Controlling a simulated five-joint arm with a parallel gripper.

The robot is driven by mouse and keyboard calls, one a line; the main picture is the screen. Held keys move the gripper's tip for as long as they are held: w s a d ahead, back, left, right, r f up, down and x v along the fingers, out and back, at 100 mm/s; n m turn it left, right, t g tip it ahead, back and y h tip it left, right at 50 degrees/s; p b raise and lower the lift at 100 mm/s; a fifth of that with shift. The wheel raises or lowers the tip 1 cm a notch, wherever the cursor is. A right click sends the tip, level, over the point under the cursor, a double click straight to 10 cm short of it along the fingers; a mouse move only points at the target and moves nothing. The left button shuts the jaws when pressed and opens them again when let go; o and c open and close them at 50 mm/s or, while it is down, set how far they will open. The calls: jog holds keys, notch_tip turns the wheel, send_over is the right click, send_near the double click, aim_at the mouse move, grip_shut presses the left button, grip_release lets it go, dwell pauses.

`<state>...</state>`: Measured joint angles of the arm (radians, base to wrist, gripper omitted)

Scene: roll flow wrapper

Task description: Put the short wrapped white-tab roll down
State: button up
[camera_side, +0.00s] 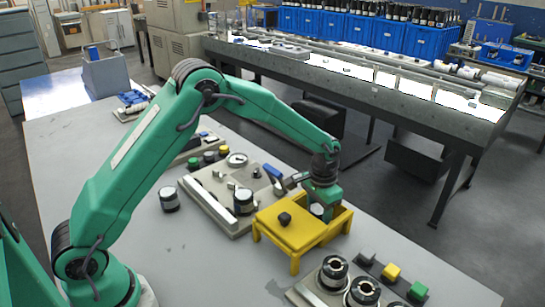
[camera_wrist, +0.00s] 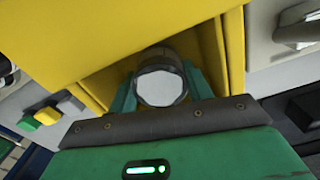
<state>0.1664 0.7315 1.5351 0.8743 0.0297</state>
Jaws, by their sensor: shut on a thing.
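My gripper (camera_side: 320,207) is shut on a short roll with a white end face (camera_wrist: 160,87). In the wrist view its two green fingers stand on either side of the roll, and the white end faces the camera. In the side view a bit of the roll (camera_side: 317,210) shows beside the fingers. The gripper points down into the open bay of a yellow stand (camera_side: 300,234), whose yellow walls (camera_wrist: 234,40) surround the roll in the wrist view. I cannot tell whether the roll touches the bay floor. Its tab is not clearly visible.
A black knob (camera_side: 285,219) sits on the yellow stand. Left of it, a grey fixture plate (camera_side: 215,200) carries a dark white-topped roll (camera_side: 243,201), and a similar roll (camera_side: 169,199) stands on the bench. Round metal-and-black holders (camera_side: 333,272) stand at the front right. Bare bench lies at the front.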

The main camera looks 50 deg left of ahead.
jog(key=o, duration=1.1)
jog(key=shift+c, duration=0.2)
jog(key=shift+r, duration=0.1)
notch_tip(320, 180, up, 12)
dwell(0.3)
